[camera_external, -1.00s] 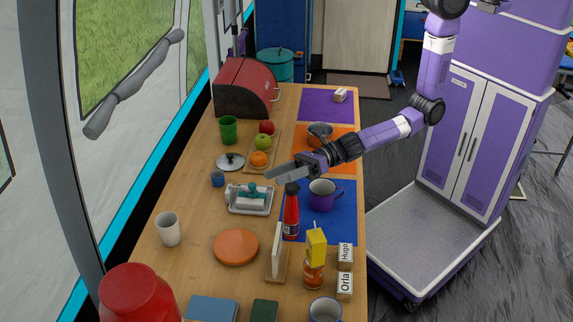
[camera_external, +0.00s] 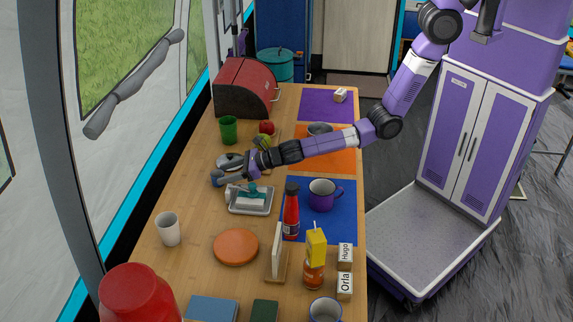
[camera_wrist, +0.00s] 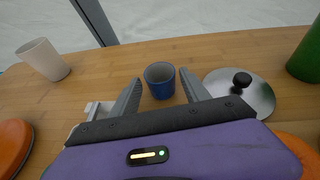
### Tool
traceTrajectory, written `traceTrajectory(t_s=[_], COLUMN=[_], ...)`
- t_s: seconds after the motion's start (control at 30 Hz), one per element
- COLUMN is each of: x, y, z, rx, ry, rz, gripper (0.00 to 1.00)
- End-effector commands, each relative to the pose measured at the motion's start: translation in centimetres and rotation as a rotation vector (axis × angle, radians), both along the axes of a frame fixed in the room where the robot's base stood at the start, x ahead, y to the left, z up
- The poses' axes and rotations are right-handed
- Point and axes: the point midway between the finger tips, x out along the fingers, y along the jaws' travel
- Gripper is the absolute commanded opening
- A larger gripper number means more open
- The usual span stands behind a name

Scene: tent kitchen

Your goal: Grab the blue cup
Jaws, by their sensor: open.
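The small blue cup (camera_wrist: 160,82) stands upright on the wooden table in the wrist view, straight ahead and between the tips of my two fingers. My gripper (camera_wrist: 160,90) is open, with one grey finger on each side of the cup, and a gap shows between cup and fingers. In the external view my gripper (camera_external: 232,178) reaches across the table to the cup (camera_external: 216,178), which it partly covers. I cannot tell how deep the cup sits between the fingers.
A pot lid (camera_wrist: 240,92) lies close right of the cup in the wrist view. A white cup (camera_wrist: 43,60) stands to the left and a green cup (camera_wrist: 306,58) to the right. A butter dish (camera_external: 250,200) is just below my gripper in the external view.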

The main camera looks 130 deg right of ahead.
Motion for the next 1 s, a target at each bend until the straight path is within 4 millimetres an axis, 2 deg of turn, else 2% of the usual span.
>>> traceTrajectory(t_s=[0.23, 0.57, 0.8, 1.0], x=[2.4, 2.7, 2.7, 2.7], y=[-2.0, -2.4, -2.3, -2.3], z=[-1.4, -1.4, -1.4, -1.4], rx=[0.0, 0.0, 0.001, 0.001], ry=[-0.001, -0.002, -0.002, -0.002], rz=[0.002, 0.001, 0.002, 0.002], gripper=[0.54, 0.54, 0.07, 0.05])
